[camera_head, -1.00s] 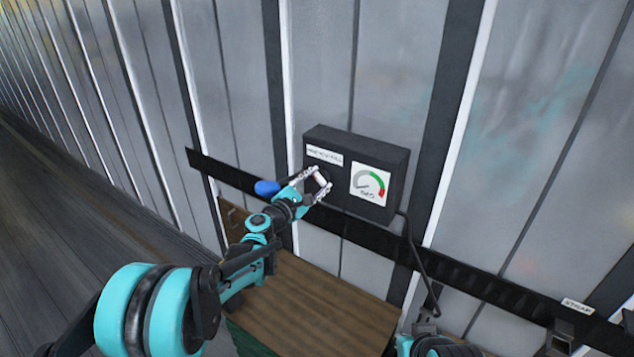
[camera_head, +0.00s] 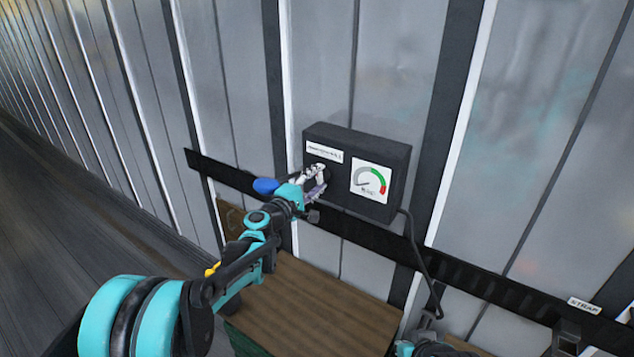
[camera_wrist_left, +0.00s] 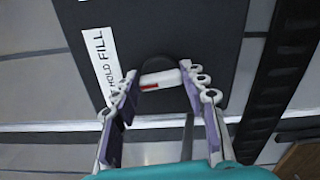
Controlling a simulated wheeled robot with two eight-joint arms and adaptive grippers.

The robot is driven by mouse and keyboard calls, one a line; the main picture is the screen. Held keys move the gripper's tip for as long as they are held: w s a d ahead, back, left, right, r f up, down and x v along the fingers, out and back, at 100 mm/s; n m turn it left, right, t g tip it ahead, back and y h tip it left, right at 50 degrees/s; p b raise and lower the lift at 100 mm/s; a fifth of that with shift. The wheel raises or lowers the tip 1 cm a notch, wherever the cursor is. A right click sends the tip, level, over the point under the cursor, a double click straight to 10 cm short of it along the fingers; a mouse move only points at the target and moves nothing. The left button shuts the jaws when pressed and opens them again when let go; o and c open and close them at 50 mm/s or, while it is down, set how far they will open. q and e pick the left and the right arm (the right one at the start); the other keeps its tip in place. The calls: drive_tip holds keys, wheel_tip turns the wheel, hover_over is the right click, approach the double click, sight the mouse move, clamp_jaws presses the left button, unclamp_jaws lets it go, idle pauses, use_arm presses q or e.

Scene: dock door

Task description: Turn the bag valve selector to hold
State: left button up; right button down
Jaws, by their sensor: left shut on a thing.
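The bag valve box (camera_head: 345,145) is a dark box on the wall, with a white label and a round gauge (camera_head: 371,182) with a green and red arc. In the left wrist view its label (camera_wrist_left: 101,70) reads HOLD and FILL. The selector (camera_wrist_left: 160,80) is a white bar with a red mark, on a dark round base. My left gripper (camera_head: 318,178) is at the box's left part, shut on the selector, with one purple-padded finger at each end of the bar. It also shows in the left wrist view (camera_wrist_left: 160,92). In the head view the fingers mostly hide the selector.
A black slotted rail (camera_head: 465,277) runs along the ribbed metal wall below the box. A cable (camera_head: 420,265) hangs from the box's right side. A brown wooden surface (camera_head: 315,310) lies below. A STRAP label (camera_head: 584,305) is on the right. Part of my right arm shows at the bottom.

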use_arm(q)
drive_tip(key=shift+m, duration=0.6)
drive_tip(key=o, duration=1.2)
drive_tip(key=shift+c, duration=0.2)
drive_tip(key=v, duration=1.2)
drive_tip(key=shift+d, duration=0.1)
